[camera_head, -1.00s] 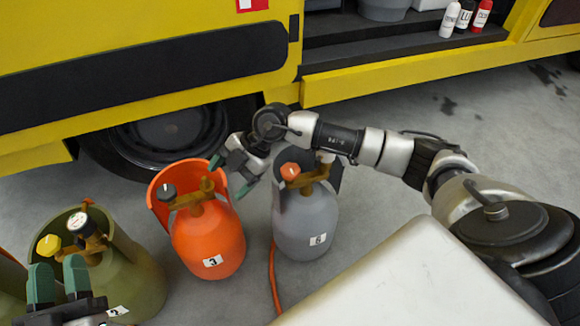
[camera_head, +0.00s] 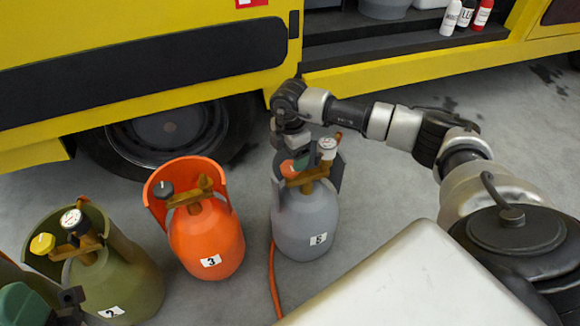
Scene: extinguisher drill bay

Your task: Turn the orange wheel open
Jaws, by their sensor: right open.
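The orange wheel (camera_head: 288,169) sits on the brass valve of the grey cylinder (camera_head: 304,222) marked 5. My right gripper (camera_head: 295,163) points down at the wheel from above and behind. The far finger is hidden, and I cannot tell whether the fingers touch the wheel. A gauge (camera_head: 327,148) stands on the valve's right side.
An orange cylinder (camera_head: 205,240) marked 3 and an olive cylinder (camera_head: 118,276) marked 2 stand to the left. An orange hose (camera_head: 273,282) runs down beside the grey cylinder. The yellow truck (camera_head: 400,67) is behind. Floor at right is clear.

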